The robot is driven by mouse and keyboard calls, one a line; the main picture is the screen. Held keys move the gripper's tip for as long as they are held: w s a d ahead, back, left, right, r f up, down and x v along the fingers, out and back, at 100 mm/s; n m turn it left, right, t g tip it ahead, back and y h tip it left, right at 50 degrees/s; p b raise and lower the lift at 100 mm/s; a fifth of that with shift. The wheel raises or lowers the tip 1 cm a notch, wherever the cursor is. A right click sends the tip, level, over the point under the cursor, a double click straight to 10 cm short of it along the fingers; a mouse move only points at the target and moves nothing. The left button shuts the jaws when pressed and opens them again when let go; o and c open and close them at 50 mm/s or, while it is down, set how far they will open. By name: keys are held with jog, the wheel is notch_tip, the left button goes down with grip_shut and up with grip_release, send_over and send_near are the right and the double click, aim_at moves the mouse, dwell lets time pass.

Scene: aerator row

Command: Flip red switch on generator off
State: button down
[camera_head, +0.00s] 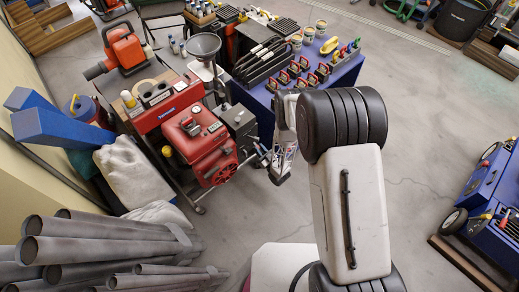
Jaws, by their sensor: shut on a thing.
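The red generator (201,138) stands left of centre, a red engine with a grey box (239,122) on its right side. My gripper (262,157) is low at the generator's right side, close to the grey box. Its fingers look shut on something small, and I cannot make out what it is. The red switch cannot be told apart at this size, nor can its position be read. My white and black arm (345,190) comes from the lower right.
A blue-covered table (262,108) with tools, small red-and-black items and bottles stands right behind the gripper. Grey pipes (110,248) and a pale sack (135,172) lie at left. A blue cart (490,200) stands at far right. Open floor lies between.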

jog(key=shift+a+f+t+y, duration=0.1)
jog(key=shift+f+t+y, duration=0.2)
jog(key=shift+t+y, duration=0.2)
dwell(0.8)
jog(key=c, duration=1)
grip_release()
jog(key=shift+o, duration=0.2)
jog(key=v, duration=0.7)
jog(key=shift+s+d+f, duration=0.15)
jog(key=shift+d+f, duration=0.05)
jog(key=shift+d, duration=0.05)
jog(key=shift+a, duration=0.1)
